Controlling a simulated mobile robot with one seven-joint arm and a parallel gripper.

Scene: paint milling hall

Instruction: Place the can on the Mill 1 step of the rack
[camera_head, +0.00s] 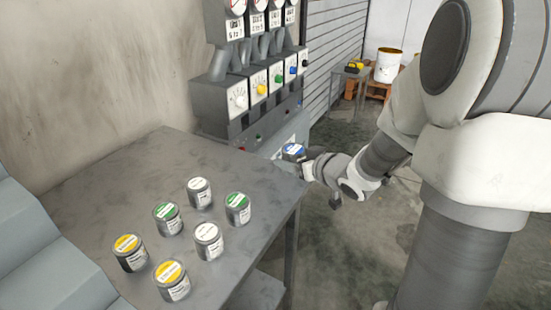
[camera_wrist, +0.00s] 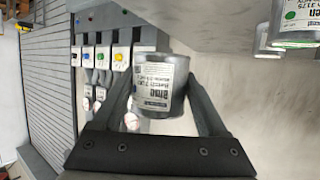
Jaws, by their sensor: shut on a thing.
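A dark can with a blue lid (camera_head: 293,151) is held by my gripper (camera_head: 302,163) beyond the far right corner of the grey table. In the head view its lid faces up. In the wrist view the can (camera_wrist: 162,85) sits between the two fingers of my gripper (camera_wrist: 160,70), its white printed label towards the camera and upside down. A light grey stepped structure (camera_head: 40,235) at the left edge may be the rack. It is cut off by the frame, and no Mill 1 label can be read.
The grey table (camera_head: 120,190) carries several cans with white, green and yellow lids, such as a green-lidded can (camera_head: 238,208). A control panel (camera_head: 262,85) with coloured knobs and gauges stands behind it. A white bucket (camera_head: 388,66) is at the back. The floor right of the table is open.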

